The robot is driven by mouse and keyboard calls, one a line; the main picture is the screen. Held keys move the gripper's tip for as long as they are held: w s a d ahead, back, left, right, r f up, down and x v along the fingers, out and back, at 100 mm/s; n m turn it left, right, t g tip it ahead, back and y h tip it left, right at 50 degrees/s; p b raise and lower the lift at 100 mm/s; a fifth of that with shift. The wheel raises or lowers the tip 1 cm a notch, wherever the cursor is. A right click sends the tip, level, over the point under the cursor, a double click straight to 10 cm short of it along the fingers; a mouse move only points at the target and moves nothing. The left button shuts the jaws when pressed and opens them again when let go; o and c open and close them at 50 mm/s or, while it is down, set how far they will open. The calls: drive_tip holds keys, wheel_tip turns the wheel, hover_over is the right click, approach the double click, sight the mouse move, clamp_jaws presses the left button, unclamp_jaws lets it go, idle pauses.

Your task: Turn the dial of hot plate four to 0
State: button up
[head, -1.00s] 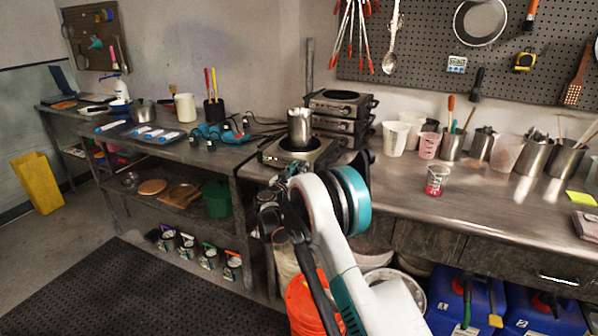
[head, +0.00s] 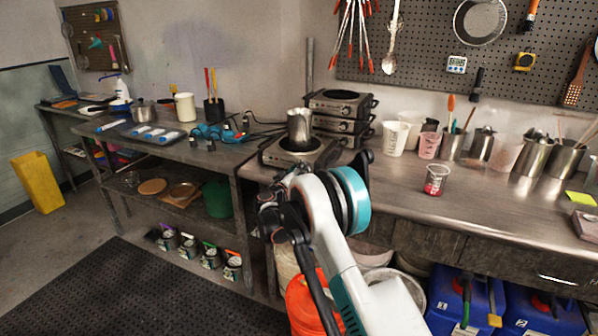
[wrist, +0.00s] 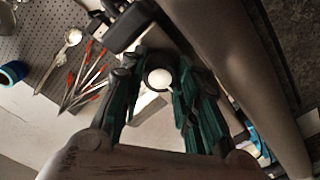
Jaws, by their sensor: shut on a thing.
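A single hot plate (head: 318,157) stands at the left end of the steel counter with a metal pot (head: 299,127) on it. A stack of hot plates (head: 343,110) stands behind it. I cannot read any plate's number. My gripper (head: 287,183) is at the front of the single hot plate, partly hidden by my own arm. In the wrist view, the teal fingers of my gripper (wrist: 155,85) are on both sides of a round, pale-faced dial (wrist: 160,78) with a dark rim, and are shut on it. The dial's marks and pointer are not readable.
White cups (head: 394,138) and metal containers stand along the back. Cables (head: 262,128) run left of the hot plates. An orange bucket (head: 303,300) is below the counter.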

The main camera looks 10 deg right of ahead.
idle(0.3)
drive_tip(key=o, duration=1.1)
drive_tip(key=shift+c, duration=0.2)
drive_tip(key=v, duration=1.2)
